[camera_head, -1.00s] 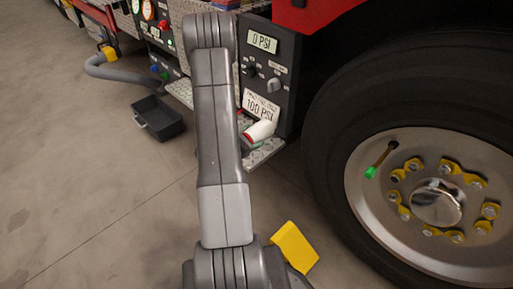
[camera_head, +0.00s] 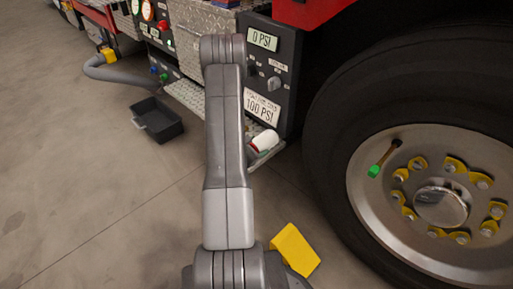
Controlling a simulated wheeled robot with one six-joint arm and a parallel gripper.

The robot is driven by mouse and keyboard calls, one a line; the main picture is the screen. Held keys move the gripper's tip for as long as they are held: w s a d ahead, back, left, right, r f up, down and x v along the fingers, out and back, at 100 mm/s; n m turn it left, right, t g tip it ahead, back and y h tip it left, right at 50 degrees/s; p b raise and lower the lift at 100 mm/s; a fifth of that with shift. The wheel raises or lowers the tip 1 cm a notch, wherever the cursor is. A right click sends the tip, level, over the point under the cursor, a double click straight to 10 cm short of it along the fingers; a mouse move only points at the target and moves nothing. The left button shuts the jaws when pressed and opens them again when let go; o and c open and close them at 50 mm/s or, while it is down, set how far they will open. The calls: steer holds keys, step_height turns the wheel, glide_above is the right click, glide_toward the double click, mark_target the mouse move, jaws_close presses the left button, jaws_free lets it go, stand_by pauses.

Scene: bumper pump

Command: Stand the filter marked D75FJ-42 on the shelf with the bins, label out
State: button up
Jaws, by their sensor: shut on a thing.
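A white cylinder with a red end (camera_head: 265,141), perhaps a filter, shows just right of my arm, over the diamond-plate step below the pump panel. Its left part is hidden behind my arm, and no marking such as D75FJ-42 can be read on it. My arm rises through the middle of the view and its end goes down behind its own link, so my gripper is hidden. I cannot see what touches the cylinder. No shelf with bins can be made out clearly; only a strip of blue and red items (camera_head: 224,3) shows at the top edge.
A truck wheel (camera_head: 440,205) fills the right. The control panel (camera_head: 268,70) reads 0 PSI, with a 100 PSI plate below. A black tray (camera_head: 158,120) and a yellow block (camera_head: 295,250) are on the floor. A grey hose (camera_head: 110,73) lies at upper left.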

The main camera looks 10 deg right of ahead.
steer(key=shift+f, duration=0.15)
steer(key=o, duration=1.4)
steer(key=shift+r, duration=0.25)
steer(key=p+v, duration=0.2)
steer(key=v, duration=1)
steer(key=shift+f, duration=0.15)
steer(key=shift+b+x, duration=0.5)
steer(key=shift+x, duration=2.45)
steer(key=shift+a+b, duration=0.1)
steer(key=shift+b, duration=0.2)
